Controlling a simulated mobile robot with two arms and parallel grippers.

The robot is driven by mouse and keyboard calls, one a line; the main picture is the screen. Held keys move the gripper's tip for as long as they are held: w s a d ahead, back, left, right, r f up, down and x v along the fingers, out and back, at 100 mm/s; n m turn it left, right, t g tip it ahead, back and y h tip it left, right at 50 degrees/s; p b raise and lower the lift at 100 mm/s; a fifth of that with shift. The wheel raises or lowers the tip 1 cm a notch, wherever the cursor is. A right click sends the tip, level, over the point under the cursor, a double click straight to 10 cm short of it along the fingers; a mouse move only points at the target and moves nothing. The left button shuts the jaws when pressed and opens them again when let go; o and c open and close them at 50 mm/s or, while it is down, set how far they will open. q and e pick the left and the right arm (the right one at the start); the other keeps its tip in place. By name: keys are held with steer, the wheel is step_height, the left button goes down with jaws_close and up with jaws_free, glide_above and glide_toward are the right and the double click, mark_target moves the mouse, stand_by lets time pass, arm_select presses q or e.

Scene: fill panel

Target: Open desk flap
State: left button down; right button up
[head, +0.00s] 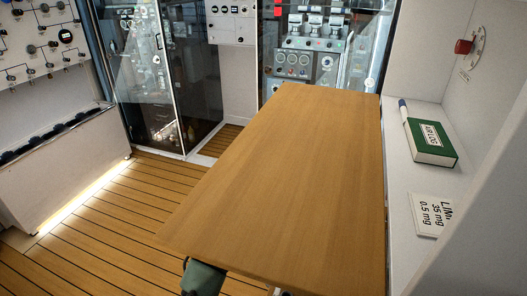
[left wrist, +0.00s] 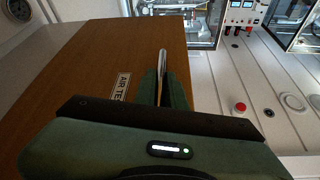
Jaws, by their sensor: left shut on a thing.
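The desk flap (head: 285,185) is a long brown wooden board in the head view, reaching from the bottom centre to the glass cabinets at the back. It looks roughly level beside the white shelf; its exact tilt is hard to tell. My green left gripper (head: 203,278) is at the flap's near left corner, partly hidden under its edge. In the left wrist view, the gripper (left wrist: 164,85) is shut around a thin metallic strip at the wooden panel, which carries a label (left wrist: 121,87) reading "AIR TE". Whether this strip is a handle or an edge is unclear. My right gripper is not in view.
The white shelf (head: 398,165) along the right holds a green book (head: 430,143) and a printed card (head: 427,215). A red knob (head: 463,47) is on the right wall. Glass cabinets (head: 145,80) stand at the back. The slatted floor (head: 110,215) on the left is free.

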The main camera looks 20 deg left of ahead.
mark_target(245, 154)
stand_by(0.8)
arm_select(q)
steer(key=r+p, duration=0.2)
steer(key=r+m+p, duration=0.1)
steer(key=r+p, duration=0.1)
steer(key=r+m+h+p, duration=0.1)
steer(key=r+p, duration=0.1)
steer(key=shift+a+r, duration=0.25)
steer(key=shift+r, duration=0.1)
steer(key=c, duration=1.5)
jaws_free()
steer(key=shift+f, duration=0.1)
steer(key=shift+s+f, duration=0.2)
steer(key=b+v, duration=0.3)
steer(key=v, duration=0.3)
steer(key=shift+s, duration=0.2)
steer(key=shift+s+a, duration=0.1)
steer(key=shift+s, duration=0.2)
